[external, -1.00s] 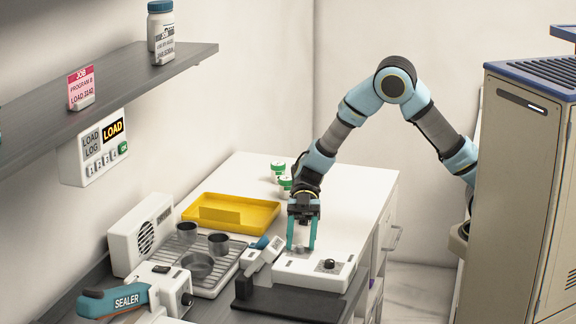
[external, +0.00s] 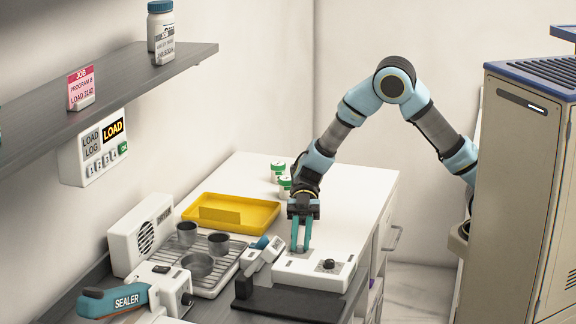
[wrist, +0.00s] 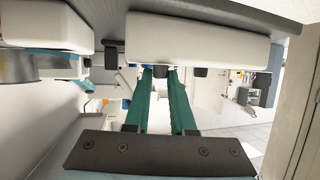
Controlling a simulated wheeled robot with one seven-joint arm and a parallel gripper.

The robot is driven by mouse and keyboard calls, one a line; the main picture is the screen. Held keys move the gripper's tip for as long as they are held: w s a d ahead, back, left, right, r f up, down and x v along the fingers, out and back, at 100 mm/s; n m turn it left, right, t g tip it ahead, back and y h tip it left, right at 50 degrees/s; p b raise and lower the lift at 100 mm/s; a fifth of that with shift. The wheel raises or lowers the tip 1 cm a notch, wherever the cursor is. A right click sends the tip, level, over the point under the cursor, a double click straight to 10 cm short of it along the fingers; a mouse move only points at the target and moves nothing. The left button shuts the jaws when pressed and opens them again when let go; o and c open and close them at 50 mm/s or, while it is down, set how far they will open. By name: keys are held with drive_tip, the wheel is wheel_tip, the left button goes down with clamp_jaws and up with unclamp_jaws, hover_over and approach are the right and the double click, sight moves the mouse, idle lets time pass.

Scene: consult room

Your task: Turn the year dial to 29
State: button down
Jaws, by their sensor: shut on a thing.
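A white label device (external: 290,270) with dials on its top stands on the counter, at the centre-right of the external view. My gripper (external: 301,249) points down over its back left part. The fingers are shut on a small grey dial there, which they hide. A second dial, a black knob (external: 329,265), sits to the right, free of the gripper. In the wrist view my green fingers (wrist: 160,74) reach toward a white body (wrist: 198,38) with dark knobs along its edge. No dial numbers are legible, so the year setting cannot be read.
A hand tool (external: 262,256) on a black base stands left of the device. A yellow tray (external: 232,229), a rack (external: 222,280) with metal cups and green-lidded jars (external: 284,184) stand around. A pink job card (external: 81,88) is on the shelf.

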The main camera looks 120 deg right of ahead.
drive_tip(key=shift+r+n+g+p, duration=0.2)
drive_tip(key=shift+n+g+p, duration=0.25)
drive_tip(key=shift+p, duration=0.25)
drive_tip(key=shift+w+d+f+y, duration=0.1)
drive_tip(key=shift+y, duration=0.2)
drive_tip(key=c, duration=0.8)
unclamp_jaws()
drive_tip(key=shift+f+g, duration=0.1)
drive_tip(key=shift+g, duration=0.15)
drive_tip(key=shift+o, duration=0.2)
drive_tip(key=s+d+r+b, duration=0.2)
drive_tip(key=d+r, duration=0.2)
drive_tip(key=r, duration=0.5)
